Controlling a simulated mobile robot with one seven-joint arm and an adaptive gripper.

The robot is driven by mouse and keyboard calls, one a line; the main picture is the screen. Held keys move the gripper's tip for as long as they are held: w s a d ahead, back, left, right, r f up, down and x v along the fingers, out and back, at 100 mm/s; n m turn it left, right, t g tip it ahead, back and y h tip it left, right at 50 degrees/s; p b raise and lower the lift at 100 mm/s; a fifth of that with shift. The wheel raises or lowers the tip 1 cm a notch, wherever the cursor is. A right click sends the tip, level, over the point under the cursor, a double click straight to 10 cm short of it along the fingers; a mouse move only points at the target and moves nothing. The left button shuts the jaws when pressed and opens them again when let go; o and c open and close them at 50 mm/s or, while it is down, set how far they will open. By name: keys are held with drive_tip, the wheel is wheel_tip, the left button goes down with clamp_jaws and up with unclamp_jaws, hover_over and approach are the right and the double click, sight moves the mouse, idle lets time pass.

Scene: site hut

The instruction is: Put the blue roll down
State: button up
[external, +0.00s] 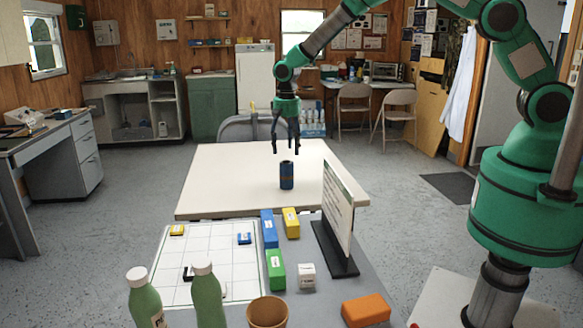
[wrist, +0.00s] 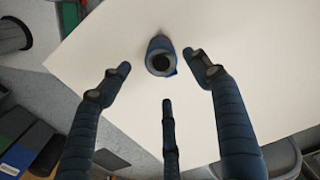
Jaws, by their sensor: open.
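The blue roll (external: 287,175) stands upright on the cream table (external: 225,180), near its front edge. In the wrist view the roll (wrist: 161,58) is seen from above, with a dark hole in its top. My gripper (external: 286,150) is open and empty above the roll, with a small gap between its fingertips and the roll's top. In the wrist view its fingers (wrist: 160,80) are spread apart around the roll's near side, and none visibly touches it.
In front stand a white grid board (external: 207,265), yellow, blue and green boxes (external: 276,270), a sign on a black stand (external: 338,215), two green bottles (external: 207,295), a brown cup (external: 268,312) and an orange block (external: 366,310). The cream table is otherwise clear.

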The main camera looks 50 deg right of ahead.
drive_tip(key=s+d+r+n+t, duration=0.1)
drive_tip(key=s+d+r, duration=0.2)
drive_tip(key=s+r, duration=0.5)
drive_tip(key=s+d+r+n+t, duration=0.1)
drive_tip(key=s+d+r, duration=0.3)
drive_tip(key=r, duration=0.9)
drive_tip(key=s+d+r+n+t, duration=0.1)
drive_tip(key=s+d+r, duration=0.2)
drive_tip(key=s+r, duration=0.5)
drive_tip(key=s+d+r+n+t, duration=0.1)
drive_tip(key=s+d+r, duration=0.1)
drive_tip(key=s+r, duration=0.4)
drive_tip(key=s+d+r+n, duration=0.1)
drive_tip(key=s+d+r, duration=0.25)
drive_tip(key=s, duration=0.35)
drive_tip(key=s+d+n+t, duration=0.1)
drive_tip(key=s+d+n, duration=0.1)
drive_tip(key=s, duration=1.5)
drive_tip(key=shift+t, duration=0.3)
drive_tip(key=shift+w+f, duration=0.1)
